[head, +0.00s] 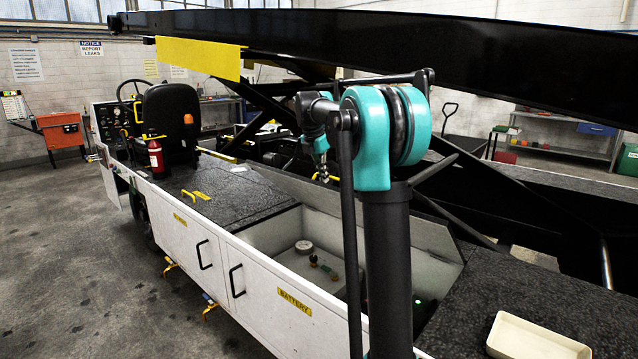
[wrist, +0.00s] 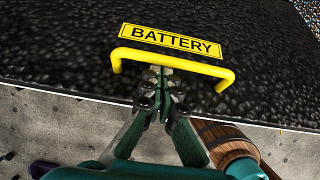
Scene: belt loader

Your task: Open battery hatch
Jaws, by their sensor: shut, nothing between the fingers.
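In the wrist view the black, rough-topped battery hatch (wrist: 60,60) has a yellow BATTERY label (wrist: 170,41) and a yellow bar handle (wrist: 205,67). My gripper (wrist: 157,73) is shut and empty, with its fingertips at the middle of the handle bar; I cannot tell whether they touch it. In the head view the compartment above the side BATTERY label (head: 295,302) is uncovered. A grey panel (head: 415,235), seemingly the underside of the raised hatch, leans back behind it.
The open compartment holds a round gauge (head: 304,246) and small fittings. The black conveyor boom (head: 500,60) runs overhead, close above my arm. A cream tray (head: 535,338) sits on the deck at lower right. The driver's seat (head: 170,110) and a fire extinguisher (head: 155,156) stand at left.

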